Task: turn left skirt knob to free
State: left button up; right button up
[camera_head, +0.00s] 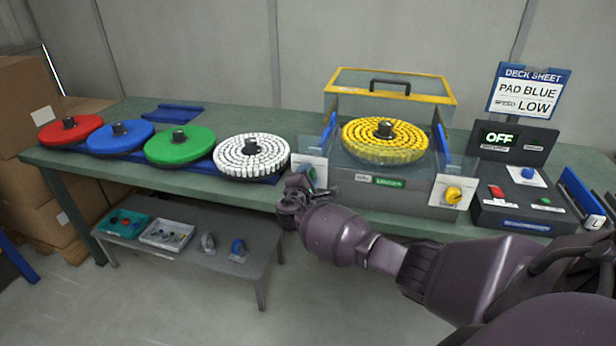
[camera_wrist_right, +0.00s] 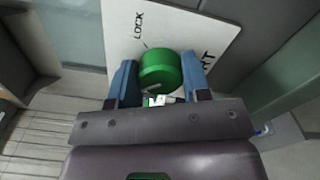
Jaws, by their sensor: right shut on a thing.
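The left skirt knob is green and round in the right wrist view (camera_wrist_right: 160,70), on a white plate (camera_wrist_right: 118,22) lettered LOCK beside it; other lettering is partly covered. My right gripper (camera_wrist_right: 158,78) has one blue-grey finger on each side of the knob and is shut on it. In the head view my right gripper (camera_head: 303,188) is at the left front corner of the grey machine (camera_head: 345,185) and hides most of the knob (camera_head: 311,174). I cannot tell which way the knob points. My left gripper is not in view.
A yellow knob (camera_head: 453,195) is on the machine's right plate. A yellow pad (camera_head: 385,150) sits inside the machine. Red (camera_head: 70,128), blue (camera_head: 118,141), green (camera_head: 180,150) and white (camera_head: 251,160) pads lie left on the table. A control box (camera_head: 520,207) reading OFF stands right.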

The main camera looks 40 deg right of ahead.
jog(key=o, duration=0.9)
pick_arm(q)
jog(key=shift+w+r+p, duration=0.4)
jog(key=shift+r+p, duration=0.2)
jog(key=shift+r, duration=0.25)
pick_arm(e)
jog(key=v, duration=1.1)
jog(key=shift+d, duration=0.1)
